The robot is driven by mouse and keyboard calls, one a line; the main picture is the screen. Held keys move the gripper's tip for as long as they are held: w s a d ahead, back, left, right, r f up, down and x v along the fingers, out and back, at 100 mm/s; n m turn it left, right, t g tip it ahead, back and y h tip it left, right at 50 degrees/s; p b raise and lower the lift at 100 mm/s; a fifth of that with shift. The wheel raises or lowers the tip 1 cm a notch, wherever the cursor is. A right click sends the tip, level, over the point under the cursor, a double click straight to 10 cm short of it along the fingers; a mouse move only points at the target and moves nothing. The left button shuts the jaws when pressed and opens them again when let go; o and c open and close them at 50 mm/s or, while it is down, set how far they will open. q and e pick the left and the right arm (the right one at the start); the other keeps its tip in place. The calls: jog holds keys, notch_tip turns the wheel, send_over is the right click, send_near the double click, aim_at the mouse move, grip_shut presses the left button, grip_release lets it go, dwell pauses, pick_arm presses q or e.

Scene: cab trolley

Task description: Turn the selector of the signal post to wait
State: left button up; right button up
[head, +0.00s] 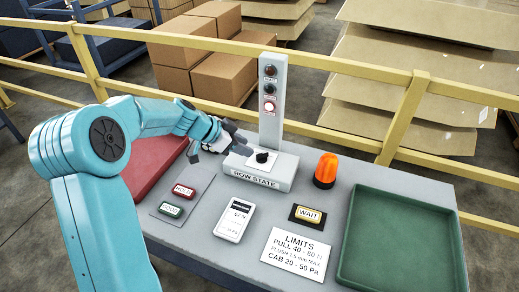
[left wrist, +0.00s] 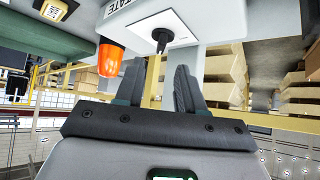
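The signal post (head: 272,100) stands on a white base box (head: 258,180) labelled ROW STATE. Its black selector knob (head: 262,157) sits on a white plate on the box. In the left wrist view the knob (left wrist: 161,38) shows just beyond the fingertips. The lowest of the post's three lamps (head: 269,106) looks lit; the upper two look dark. My left gripper (head: 236,140) is open, with an empty gap between its fingers (left wrist: 157,82). It is just left of the knob and appears apart from it. My right gripper is not in view.
An orange beacon (head: 325,170) stands right of the box. A yellow WAIT button (head: 309,214), red and green buttons (head: 183,190), a white meter (head: 235,220) and a LIMITS card (head: 296,254) lie in front. A green tray (head: 350,265) is at right, a red tray (head: 158,167) at left.

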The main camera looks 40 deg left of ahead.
aim_at(261, 154)
pick_arm(q)
jog(key=p+x, duration=0.1)
jog(key=x, duration=0.6)
jog(key=shift+w+f, duration=0.15)
jog(key=shift+f, duration=0.05)
jog(key=shift+c, duration=0.3)
grip_shut()
